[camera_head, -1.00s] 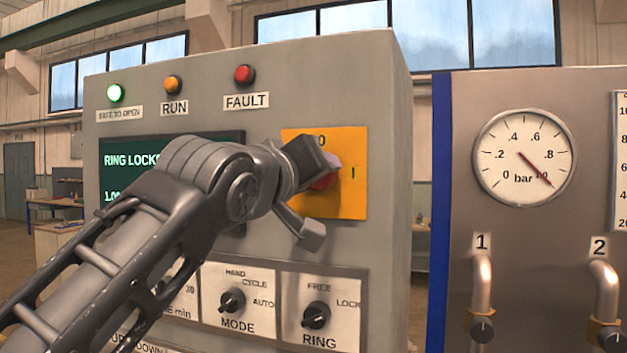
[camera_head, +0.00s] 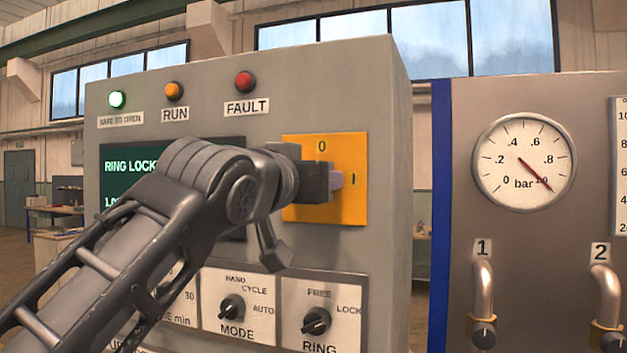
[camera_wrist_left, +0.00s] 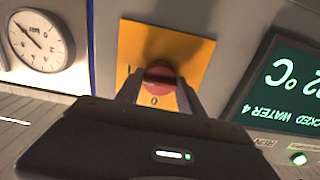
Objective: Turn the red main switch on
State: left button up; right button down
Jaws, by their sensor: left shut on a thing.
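The red main switch is on a yellow plate (camera_head: 345,208) marked 0 at the top and I at the right. The knob's exact angle is mostly hidden. My right gripper is in neither view.
Below the plate are the MODE knob (camera_head: 231,307) and the RING knob (camera_head: 316,320). A dark screen (camera_head: 120,170) is behind my left arm. The green lamp (camera_head: 117,99) is lit. A gauge panel with a dial (camera_head: 524,163) stands to the right.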

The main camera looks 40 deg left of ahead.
pick_arm(q)
jog(key=o, duration=1.4)
jog(key=shift+c, duration=0.2)
jog(key=b+v, duration=0.2)
jog(key=v, duration=0.5)
jog(key=shift+s, duration=0.35)
